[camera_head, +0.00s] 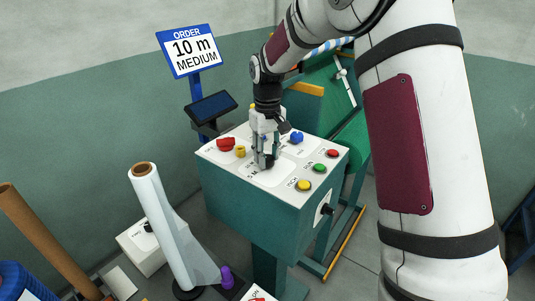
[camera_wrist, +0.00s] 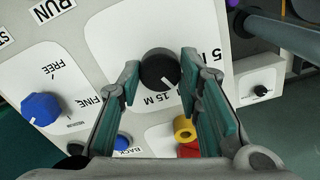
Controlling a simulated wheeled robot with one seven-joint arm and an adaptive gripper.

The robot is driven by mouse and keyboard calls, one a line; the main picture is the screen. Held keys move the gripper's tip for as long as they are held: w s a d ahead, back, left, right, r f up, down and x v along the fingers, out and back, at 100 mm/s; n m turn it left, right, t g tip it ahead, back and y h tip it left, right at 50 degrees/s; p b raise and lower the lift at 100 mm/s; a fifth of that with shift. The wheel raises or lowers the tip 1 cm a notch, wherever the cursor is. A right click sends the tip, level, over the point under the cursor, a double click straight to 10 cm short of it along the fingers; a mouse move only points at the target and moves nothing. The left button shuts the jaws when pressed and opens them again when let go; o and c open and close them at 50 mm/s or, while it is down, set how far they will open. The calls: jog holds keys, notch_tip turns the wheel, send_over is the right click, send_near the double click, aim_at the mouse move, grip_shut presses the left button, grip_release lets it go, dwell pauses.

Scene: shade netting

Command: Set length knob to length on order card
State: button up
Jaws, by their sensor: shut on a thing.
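The order card (camera_head: 191,50) reads "10 m MEDIUM" on a blue-framed sign behind the control box. The black length knob (camera_wrist: 158,69) has a white pointer mark toward the lower right in the wrist view. The "15 M" label is just below it, and a "5 M" label (camera_wrist: 217,66) is to its right. Any label between them is hidden by a finger. My gripper (camera_head: 263,160) points down at the box top, its two teal-padded fingers on either side of the knob and shut on it.
The control box (camera_head: 248,200) also carries a blue knob (camera_wrist: 41,108) marked FREE to FINE, a red button (camera_head: 226,144), a yellow knob (camera_head: 240,152), and red, green and yellow buttons at right. A white roll (camera_head: 170,220) stands at front left.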

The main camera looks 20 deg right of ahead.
aim_at(268, 157)
jog(key=o, duration=1.1)
jog(key=shift+o, duration=0.2)
notch_tip(268, 157, up, 12)
jog(key=s+r+m+t, duration=0.1)
jog(key=s+r, duration=0.3)
jog(key=s, duration=0.4)
jog(key=s+r+t, duration=0.1)
jog(key=s+r, duration=0.3)
jog(key=s, duration=0.4)
jog(key=s+f+m+t, duration=0.1)
jog(key=s+f, duration=0.1)
jog(key=s, duration=0.6)
jog(key=s+f+m+t, duration=0.1)
jog(key=s+f+t, duration=0.1)
jog(key=s, duration=0.7)
jog(key=shift+s+d+f, duration=0.15)
jog(key=shift+f, duration=0.15)
